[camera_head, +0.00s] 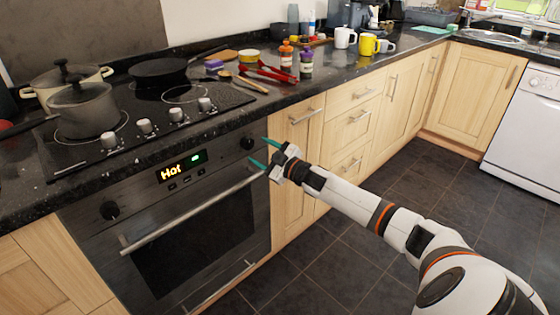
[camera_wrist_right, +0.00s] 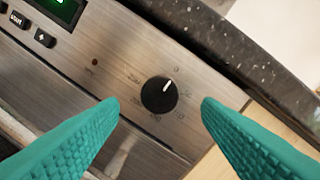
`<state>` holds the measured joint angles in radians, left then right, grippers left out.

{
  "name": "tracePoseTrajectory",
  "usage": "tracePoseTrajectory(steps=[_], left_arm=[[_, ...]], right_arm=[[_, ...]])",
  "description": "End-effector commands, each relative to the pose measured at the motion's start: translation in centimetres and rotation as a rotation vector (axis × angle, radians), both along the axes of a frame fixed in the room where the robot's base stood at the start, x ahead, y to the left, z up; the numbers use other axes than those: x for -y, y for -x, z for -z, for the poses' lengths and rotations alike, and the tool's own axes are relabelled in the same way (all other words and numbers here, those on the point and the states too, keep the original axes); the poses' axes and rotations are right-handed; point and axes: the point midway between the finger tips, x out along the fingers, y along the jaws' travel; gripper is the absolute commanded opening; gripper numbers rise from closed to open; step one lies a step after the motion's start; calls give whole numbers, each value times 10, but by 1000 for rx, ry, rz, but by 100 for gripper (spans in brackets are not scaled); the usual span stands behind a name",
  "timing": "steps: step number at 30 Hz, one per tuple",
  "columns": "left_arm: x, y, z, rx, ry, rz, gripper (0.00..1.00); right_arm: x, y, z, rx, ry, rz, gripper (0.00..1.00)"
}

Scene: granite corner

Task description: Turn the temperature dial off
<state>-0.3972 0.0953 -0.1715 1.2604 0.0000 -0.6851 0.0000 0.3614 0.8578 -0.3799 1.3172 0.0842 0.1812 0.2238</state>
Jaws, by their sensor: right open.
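The temperature dial (camera_wrist_right: 157,98) is a round black knob with a white pointer line, on the brushed metal oven panel. Its pointer is turned up and slightly right, close to the top mark of the printed scale; the marks are too small to read surely. In the head view the dial (camera_head: 247,143) is at the right end of the panel. My right gripper (camera_head: 259,151) is open and empty, its teal fingers pointing at the panel. In the right wrist view the gripper (camera_wrist_right: 160,104) has one fingertip on each side of the dial, apart from it. My left gripper is not in view.
The oven display (camera_head: 181,166) reads "Hot" beside a green light. A second black knob (camera_head: 110,210) is at the panel's left. The oven door handle (camera_head: 195,212) runs below. The dark worktop edge (camera_wrist_right: 235,50) overhangs the dial. Pots stand on the hob.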

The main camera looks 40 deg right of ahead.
Motion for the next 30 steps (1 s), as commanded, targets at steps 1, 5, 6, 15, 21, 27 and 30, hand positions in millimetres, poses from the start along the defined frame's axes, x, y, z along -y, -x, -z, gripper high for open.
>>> tracePoseTrajectory(steps=[1,5,6,15,21,27,30], left_arm=[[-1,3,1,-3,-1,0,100],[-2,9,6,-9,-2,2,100],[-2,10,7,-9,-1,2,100],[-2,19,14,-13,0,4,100],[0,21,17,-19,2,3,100],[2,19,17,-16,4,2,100],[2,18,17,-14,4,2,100]], right_arm=[[1,10,1,-4,2,-2,58],[5,31,2,-3,3,-2,58],[6,37,2,-4,2,-2,58],[12,72,3,-1,2,-2,58],[14,79,3,0,3,-1,58],[14,79,3,1,2,-1,58],[14,79,3,1,2,-1,58]])
